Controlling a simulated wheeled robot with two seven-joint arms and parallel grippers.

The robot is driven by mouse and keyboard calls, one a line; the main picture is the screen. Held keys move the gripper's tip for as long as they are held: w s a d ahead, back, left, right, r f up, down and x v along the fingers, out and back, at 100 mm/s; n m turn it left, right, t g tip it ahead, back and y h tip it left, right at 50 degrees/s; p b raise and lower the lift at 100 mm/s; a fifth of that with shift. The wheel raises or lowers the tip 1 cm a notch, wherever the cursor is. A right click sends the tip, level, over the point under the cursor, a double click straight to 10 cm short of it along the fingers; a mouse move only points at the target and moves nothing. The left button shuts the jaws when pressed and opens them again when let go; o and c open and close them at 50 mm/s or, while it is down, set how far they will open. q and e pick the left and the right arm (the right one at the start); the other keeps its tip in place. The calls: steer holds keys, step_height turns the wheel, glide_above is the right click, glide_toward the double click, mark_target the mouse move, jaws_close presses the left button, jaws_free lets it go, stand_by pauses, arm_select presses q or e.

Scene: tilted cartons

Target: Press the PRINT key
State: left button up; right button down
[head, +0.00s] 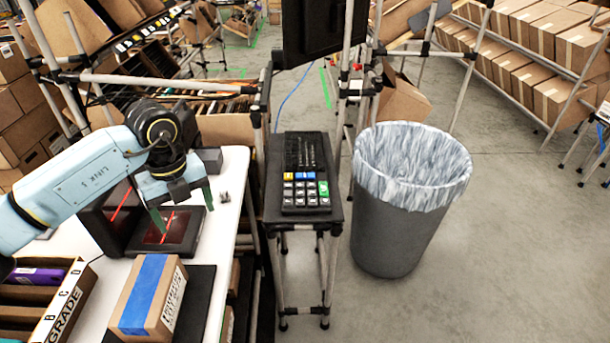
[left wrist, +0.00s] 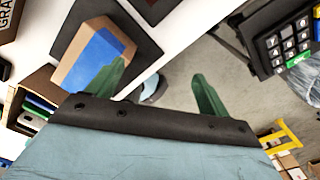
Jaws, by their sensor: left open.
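A black keypad (head: 306,175) lies on a narrow dark stand right of the white table. It has light grey keys, a few blue and yellow keys, and a green key (head: 323,189) at its right side. The key labels are too small to read, so I cannot tell which says PRINT. The keypad's corner also shows at the upper right of the left wrist view (left wrist: 288,42). My left gripper (head: 183,207) is open and empty, its green fingers over the table, well left of the keypad. My right gripper is not in view.
A carton with blue tape (head: 150,293) sits on the table (head: 233,185) near a black scanner with red lines (head: 178,228). A lined grey bin (head: 400,235) stands right of the keypad stand. A dark monitor (head: 318,30) hangs behind it. A gap separates table and stand.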

arm_select(q)
steer(key=shift+c, duration=0.3)
jaws_close()
stand_by(1.3)
